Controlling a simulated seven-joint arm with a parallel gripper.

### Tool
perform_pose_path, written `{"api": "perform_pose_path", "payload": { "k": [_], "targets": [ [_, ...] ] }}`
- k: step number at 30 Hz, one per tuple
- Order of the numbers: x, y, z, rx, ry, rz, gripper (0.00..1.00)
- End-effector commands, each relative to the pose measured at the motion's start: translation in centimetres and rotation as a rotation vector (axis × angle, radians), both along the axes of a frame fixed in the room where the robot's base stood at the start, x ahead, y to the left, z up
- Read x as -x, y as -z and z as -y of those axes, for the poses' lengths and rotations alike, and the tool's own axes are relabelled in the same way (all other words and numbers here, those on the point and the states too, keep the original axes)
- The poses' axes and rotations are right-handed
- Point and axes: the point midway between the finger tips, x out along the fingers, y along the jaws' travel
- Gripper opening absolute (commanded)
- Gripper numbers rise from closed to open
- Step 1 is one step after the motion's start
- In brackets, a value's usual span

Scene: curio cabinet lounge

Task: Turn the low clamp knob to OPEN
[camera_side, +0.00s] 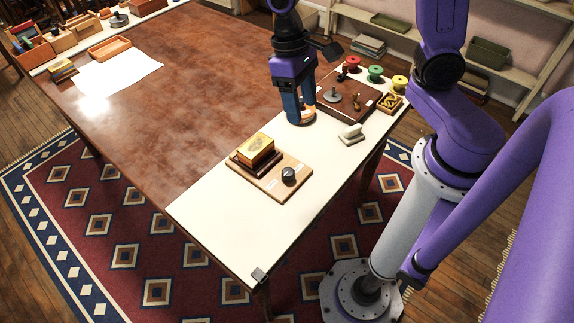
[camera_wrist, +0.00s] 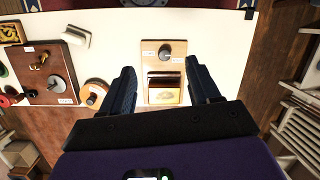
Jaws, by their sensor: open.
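The low clamp knob (camera_side: 288,175) is a dark round knob on a wooden board (camera_side: 268,191) near the front of the white table strip. In the wrist view the knob (camera_wrist: 165,50) sits at the far end of the board, with a pale mark on its top. Small white labels lie beside it, too small to read. A yellow box (camera_side: 256,149) sits in a dark wooden holder on the same board. My gripper (camera_side: 299,116) is open, pointing down behind the board and apart from the knob. In the wrist view its two fingers (camera_wrist: 159,68) frame the board, with nothing between them.
A dark board (camera_side: 338,98) with a grey disc and brass pieces stands behind my gripper. A pale block (camera_side: 351,134) lies at the right edge. A round wooden piece with a dark knob (camera_wrist: 95,92) is left of my fingers. The white surface in front of the board is clear.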

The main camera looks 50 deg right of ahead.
Motion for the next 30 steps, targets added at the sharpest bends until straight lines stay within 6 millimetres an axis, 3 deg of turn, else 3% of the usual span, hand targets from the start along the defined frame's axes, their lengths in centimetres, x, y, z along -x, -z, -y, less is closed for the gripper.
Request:
{"api": "perform_pose_path", "payload": {
  "k": [6, 13, 22, 30],
  "targets": [
    [-4.9, 2.7, 0.2, 0.029, 0.31, -0.094, 0.61],
    [-7.9, 4.8, 0.8, 0.043, 0.522, -0.158, 0.61],
    [-8.1, 6.4, 0.9, 0.048, 0.57, -0.177, 0.61],
    [-6.3, 10.7, 0.3, 0.051, 0.568, -0.178, 0.61]
  ]
}}
